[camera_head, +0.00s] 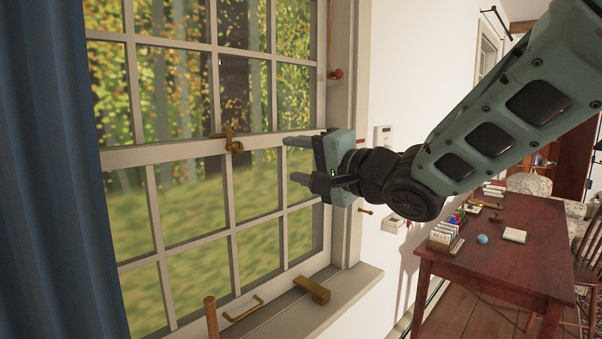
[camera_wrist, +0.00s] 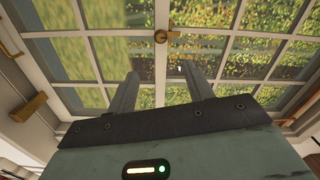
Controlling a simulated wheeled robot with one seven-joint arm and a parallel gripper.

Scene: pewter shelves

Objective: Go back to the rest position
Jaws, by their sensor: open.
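My gripper (camera_head: 297,160) is raised in front of the right side of a paned sash window (camera_head: 226,95). Its two fingers point left toward the glass and stand apart, with nothing between them. In the wrist view my gripper (camera_wrist: 161,88) also shows open and empty, with the window beyond it. A brass latch (camera_head: 232,140) sits on the window's middle rail, left of the fingertips. The latch also shows in the wrist view (camera_wrist: 163,36), beyond the gap between the fingers. I cannot tell from the pictures how far the fingertips are from the glass.
A sill (camera_head: 345,290) with a brass piece (camera_head: 312,290) lies below my gripper. A blue curtain (camera_head: 45,180) hangs at the left. A wooden desk (camera_head: 510,245) with books and small items stands at the right. White wall lies behind my arm.

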